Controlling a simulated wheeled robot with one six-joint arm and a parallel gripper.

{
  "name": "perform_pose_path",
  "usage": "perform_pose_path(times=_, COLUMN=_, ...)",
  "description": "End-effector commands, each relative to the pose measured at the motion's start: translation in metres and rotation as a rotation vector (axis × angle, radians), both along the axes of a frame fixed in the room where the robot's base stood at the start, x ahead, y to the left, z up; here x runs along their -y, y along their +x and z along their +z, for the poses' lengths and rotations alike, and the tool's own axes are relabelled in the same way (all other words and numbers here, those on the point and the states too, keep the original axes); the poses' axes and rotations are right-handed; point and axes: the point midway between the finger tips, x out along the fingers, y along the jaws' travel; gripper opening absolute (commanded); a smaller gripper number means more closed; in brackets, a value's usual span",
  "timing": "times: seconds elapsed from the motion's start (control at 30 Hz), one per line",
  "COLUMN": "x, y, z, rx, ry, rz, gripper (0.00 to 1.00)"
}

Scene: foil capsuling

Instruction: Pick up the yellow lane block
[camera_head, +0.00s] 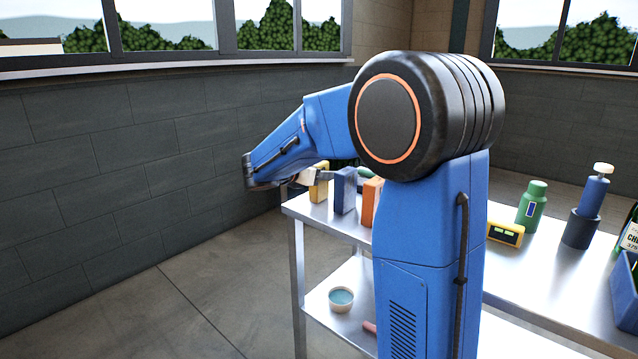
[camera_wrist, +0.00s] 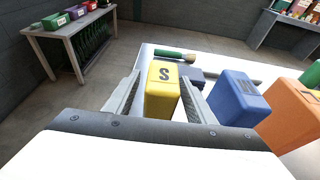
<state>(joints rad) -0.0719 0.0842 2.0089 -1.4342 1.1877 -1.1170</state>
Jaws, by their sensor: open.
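The yellow lane block (camera_wrist: 162,92), marked with an S on top, stands upright on the table between the two fingers of my gripper (camera_wrist: 160,82) in the wrist view. The fingers are apart, one on each side of it; I cannot tell whether either touches it. In the head view the yellow block (camera_head: 320,186) stands near the table's left end, and my gripper (camera_head: 308,178) reaches it from the left, partly hidden.
A blue block (camera_wrist: 238,99) stands close right of the yellow one, then an orange block (camera_wrist: 290,115). A green-handled brush (camera_wrist: 175,53) lies behind. The metal table (camera_head: 345,225) also holds a green bottle (camera_head: 532,205) and a yellow device (camera_head: 506,233).

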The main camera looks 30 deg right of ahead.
Motion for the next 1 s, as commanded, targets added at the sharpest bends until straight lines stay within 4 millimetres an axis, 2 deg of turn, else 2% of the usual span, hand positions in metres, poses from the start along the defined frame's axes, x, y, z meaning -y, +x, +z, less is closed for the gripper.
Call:
perform_pose_path(times=0.1, x=0.014, y=0.005, z=-0.005, rx=-0.001, ry=-0.002, rz=-0.003, gripper=0.5)
perform_pose_path(times=0.37, x=0.017, y=0.006, z=-0.006, rx=0.0, ry=0.0, rz=0.0, gripper=0.5)
perform_pose_path(times=0.57, x=0.017, y=0.006, z=-0.006, rx=0.0, ry=0.0, rz=0.0, gripper=0.05)
perform_pose_path(times=0.6, x=0.017, y=0.006, z=-0.006, rx=0.0, ry=0.0, rz=0.0, gripper=0.01)
perform_pose_path(times=0.87, x=0.017, y=0.006, z=-0.004, rx=0.001, ry=-0.001, rz=0.0, gripper=0.01)
perform_pose_path(times=1.0, x=0.017, y=0.006, z=0.01, rx=0.004, ry=-0.001, rz=0.0, gripper=0.01)
